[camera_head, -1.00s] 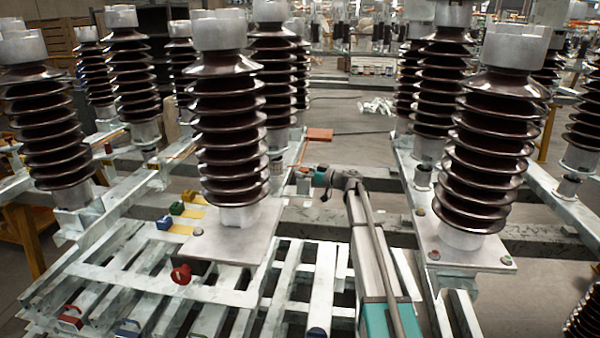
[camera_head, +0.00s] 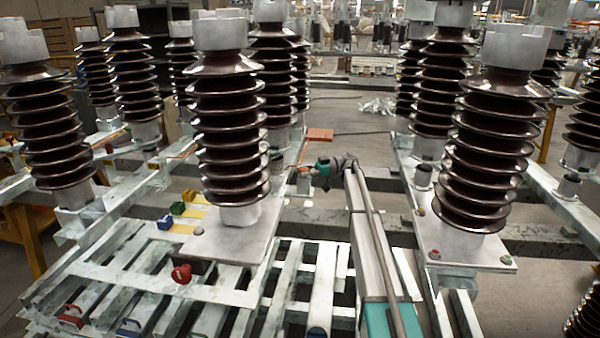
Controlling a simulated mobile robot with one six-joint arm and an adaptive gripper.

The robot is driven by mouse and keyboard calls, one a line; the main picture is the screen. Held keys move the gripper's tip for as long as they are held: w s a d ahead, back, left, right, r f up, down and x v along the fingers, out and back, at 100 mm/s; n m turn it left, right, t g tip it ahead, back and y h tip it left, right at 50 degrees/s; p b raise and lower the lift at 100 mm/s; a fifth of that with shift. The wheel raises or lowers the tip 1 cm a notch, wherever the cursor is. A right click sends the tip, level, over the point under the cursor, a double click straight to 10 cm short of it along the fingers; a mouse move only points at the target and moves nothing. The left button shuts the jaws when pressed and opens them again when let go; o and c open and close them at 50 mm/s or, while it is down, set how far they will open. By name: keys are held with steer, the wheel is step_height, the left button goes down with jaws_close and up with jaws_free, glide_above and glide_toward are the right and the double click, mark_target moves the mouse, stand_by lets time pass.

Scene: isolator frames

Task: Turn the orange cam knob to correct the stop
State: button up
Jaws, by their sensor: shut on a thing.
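My arm reaches away from the camera, and my gripper (camera_head: 302,172) is at its far end, beside the pale rail behind the middle front insulator. It is small in this view, with its fingers closed at a small orange-brown part, the orange cam knob (camera_head: 304,168). The fingers and my teal wrist hide most of the knob, and its turn angle cannot be read. The stop cannot be made out. A flat orange block (camera_head: 320,134) sits farther back on the same rail, apart from my gripper.
Ribbed brown insulators, such as the middle front one (camera_head: 228,130) and the right one (camera_head: 488,150), stand close on both sides of my arm. Open floor shows behind the gripper.

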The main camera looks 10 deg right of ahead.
steer(key=shift+w+d+g, duration=0.15)
steer(key=shift+w+g, duration=0.15)
steer(key=shift+w, duration=0.1)
steer(key=o, duration=1.2)
steer(key=shift+c, duration=0.2)
steer(key=shift+s, duration=0.1)
